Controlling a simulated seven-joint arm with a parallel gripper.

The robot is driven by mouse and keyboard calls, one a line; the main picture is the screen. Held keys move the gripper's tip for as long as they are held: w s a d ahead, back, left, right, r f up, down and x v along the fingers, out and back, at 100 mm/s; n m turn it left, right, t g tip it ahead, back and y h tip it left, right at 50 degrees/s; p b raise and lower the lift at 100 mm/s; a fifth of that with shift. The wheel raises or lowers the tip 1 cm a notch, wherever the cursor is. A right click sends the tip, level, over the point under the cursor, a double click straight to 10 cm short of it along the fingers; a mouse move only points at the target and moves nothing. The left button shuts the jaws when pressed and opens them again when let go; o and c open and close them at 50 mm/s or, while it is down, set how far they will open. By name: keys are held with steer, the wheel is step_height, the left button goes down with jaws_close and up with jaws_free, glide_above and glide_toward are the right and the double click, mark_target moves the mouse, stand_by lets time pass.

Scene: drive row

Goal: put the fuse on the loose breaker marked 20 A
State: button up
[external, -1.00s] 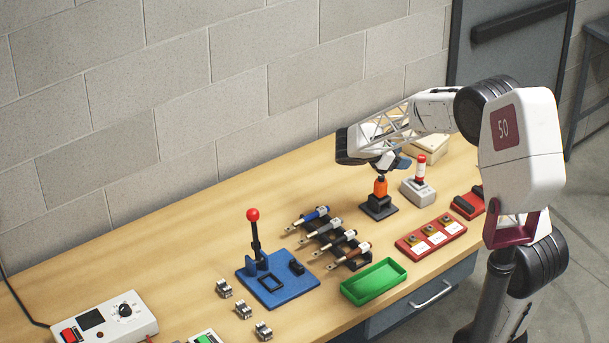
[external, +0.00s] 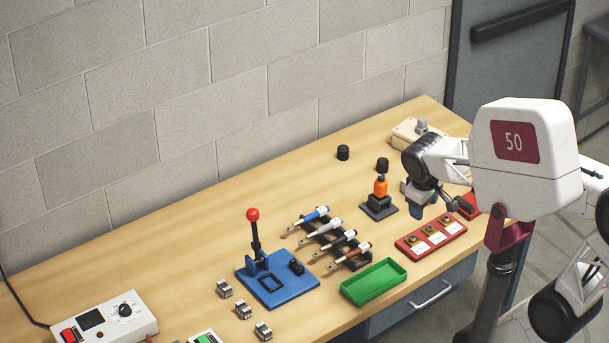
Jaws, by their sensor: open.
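I cannot surely pick out the fuse, and no 20 A marking is readable. Several small grey clip-like blocks, possibly the loose breakers, stand at the front left: one upper (external: 224,288), one middle (external: 243,309), one lower (external: 263,331). A red holder (external: 404,249) carries three white cards with small brass-coloured pieces on them; their print is too small to read. My gripper (external: 420,207) is open, with nothing visible in it. It hangs above the bench, behind the red holder and right of the orange-handled tool (external: 380,187); its fingers are partly hidden.
A blue base (external: 290,290) bears a red-knobbed lever (external: 253,216). A black rack (external: 364,262) holds several coloured-handled tools. A green tray (external: 373,295) lies at the front edge. Black cylinders (external: 343,152) (external: 382,165) stand behind. The left back bench is clear.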

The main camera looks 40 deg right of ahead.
steer(key=s+a+m, duration=0.1)
steer(key=s+a+t+y, duration=0.1)
steer(key=s, duration=0.1)
steer(key=s+a+m+y, duration=0.1)
steer(key=shift+s+a+m, duration=0.2)
steer(key=shift+s+m, duration=0.1)
steer(key=shift+s, duration=0.1)
stand_by(1.0)
